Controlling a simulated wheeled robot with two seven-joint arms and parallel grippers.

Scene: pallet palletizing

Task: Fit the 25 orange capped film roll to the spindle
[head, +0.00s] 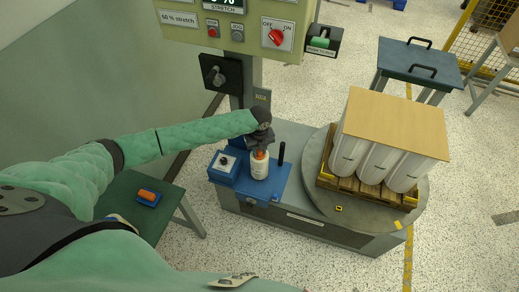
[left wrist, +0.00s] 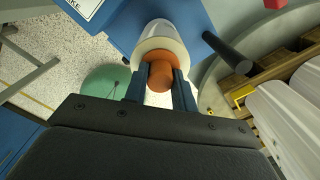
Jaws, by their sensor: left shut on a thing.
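The white film roll (head: 259,168) with an orange cap stands upright over the blue carriage at the front of the wrapping machine. My left gripper (head: 260,150) comes down on it from above. In the left wrist view my left gripper (left wrist: 160,88) has one finger on each side of the orange cap (left wrist: 160,76), shut on it, with the white roll (left wrist: 160,42) beyond. No spindle shows under the roll; its lower end hides that spot, so I cannot tell whether it sits around one. My right gripper is out of the picture.
A black upright post (head: 281,153) stands just right of the roll, and a blue box with a dial (head: 224,163) just left. A turntable (head: 312,185) carries a pallet of wrapped white goods (head: 375,150). A green side table (head: 115,190) holds an orange piece in a blue holder (head: 148,203).

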